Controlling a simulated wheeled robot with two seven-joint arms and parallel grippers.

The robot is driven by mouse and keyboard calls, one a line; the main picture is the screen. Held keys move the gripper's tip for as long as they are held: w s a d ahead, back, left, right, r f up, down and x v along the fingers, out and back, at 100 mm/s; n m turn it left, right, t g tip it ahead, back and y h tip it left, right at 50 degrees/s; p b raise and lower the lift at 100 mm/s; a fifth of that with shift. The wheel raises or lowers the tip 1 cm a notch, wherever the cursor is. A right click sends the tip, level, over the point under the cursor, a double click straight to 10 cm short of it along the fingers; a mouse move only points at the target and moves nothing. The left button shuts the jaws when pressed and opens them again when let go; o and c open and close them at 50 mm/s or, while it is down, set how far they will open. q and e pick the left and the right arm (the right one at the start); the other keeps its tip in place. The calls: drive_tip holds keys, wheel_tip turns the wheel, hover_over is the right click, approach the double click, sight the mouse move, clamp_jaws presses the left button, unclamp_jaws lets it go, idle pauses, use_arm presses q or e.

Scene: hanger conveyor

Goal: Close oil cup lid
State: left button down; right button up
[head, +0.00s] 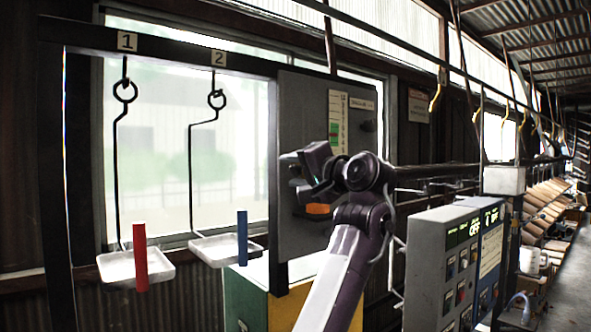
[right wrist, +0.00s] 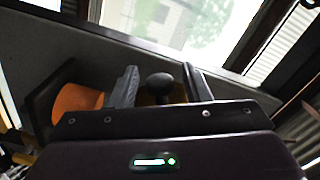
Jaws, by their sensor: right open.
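My right gripper (head: 304,172) is raised in front of the grey panel (head: 300,110) in the head view. It is open. In the right wrist view its two fingers stand apart, with a round black knob (right wrist: 160,84) showing between them; I cannot tell whether they touch it. An orange round part (right wrist: 76,102), likely the oil cup, lies left of the fingers, beside a dark plate (right wrist: 44,100) that may be its lid. Orange also shows just below the gripper in the head view (head: 318,209). The arm and gripper hide much of this area. My left gripper is not in view.
Two hooks marked 1 and 2 carry white trays (head: 120,268) at the left, by a red bar (head: 140,257) and a blue bar (head: 242,238). A grey control box (head: 428,262) stands at the right of my arm. Shelves recede further right.

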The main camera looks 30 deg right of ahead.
drive_tip(key=c, duration=0.9)
